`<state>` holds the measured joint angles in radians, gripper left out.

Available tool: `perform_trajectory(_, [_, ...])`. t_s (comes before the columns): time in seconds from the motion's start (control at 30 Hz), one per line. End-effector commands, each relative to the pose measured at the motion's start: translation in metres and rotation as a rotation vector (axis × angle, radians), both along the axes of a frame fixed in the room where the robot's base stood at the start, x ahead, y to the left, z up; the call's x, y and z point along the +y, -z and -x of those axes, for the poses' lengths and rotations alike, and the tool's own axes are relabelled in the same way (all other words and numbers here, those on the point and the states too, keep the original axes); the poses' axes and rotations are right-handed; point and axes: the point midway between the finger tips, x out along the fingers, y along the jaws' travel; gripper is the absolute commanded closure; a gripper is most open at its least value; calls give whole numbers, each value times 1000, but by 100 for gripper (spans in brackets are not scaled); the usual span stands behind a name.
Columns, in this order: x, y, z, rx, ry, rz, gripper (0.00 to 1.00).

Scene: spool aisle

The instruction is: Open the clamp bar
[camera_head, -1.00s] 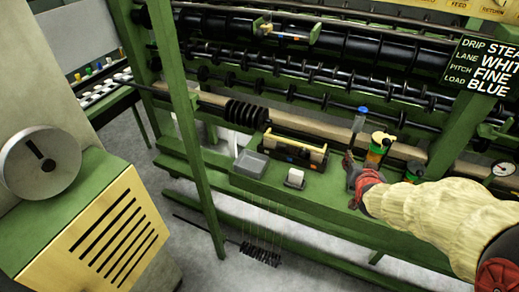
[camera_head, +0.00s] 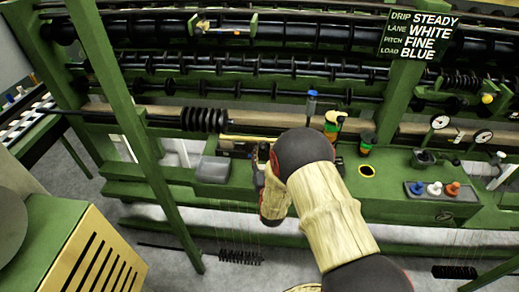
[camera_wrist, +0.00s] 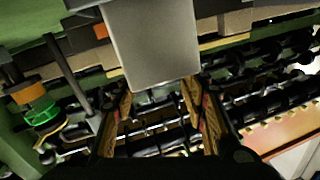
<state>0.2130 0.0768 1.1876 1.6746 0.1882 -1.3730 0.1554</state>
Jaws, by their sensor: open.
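A yellow bar (camera_head: 240,138) runs along the low unit on the green ledge, partly hidden behind my arm in the head view. I take it for the clamp bar but cannot be sure; a similar small unit with a pale bar (camera_head: 235,28) sits higher on the rollers. My gripper (camera_head: 258,168) is just in front of the low unit, mostly hidden by my wrist. In the wrist view my gripper (camera_wrist: 157,115) is open, its two fingers apart with dark rollers behind them. I see no contact with the bar.
A grey tray (camera_head: 213,169) is left of my gripper on the ledge. A blue-topped tube (camera_head: 312,103) and green-orange cups (camera_head: 332,124) stand beyond my arm. A slanted green post (camera_head: 125,120) rises at left. A pale grey flat shape (camera_wrist: 150,40) fills the upper wrist view.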

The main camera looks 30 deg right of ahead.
Motion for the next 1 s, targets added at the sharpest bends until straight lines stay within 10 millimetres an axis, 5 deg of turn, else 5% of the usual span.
perform_trajectory(0.3, [-15,1,-36,0,1,0,57])
perform_trajectory(0.67, [-17,0,-40,1,0,0,58])
perform_trajectory(1.0, [-17,0,-40,1,0,0,77])
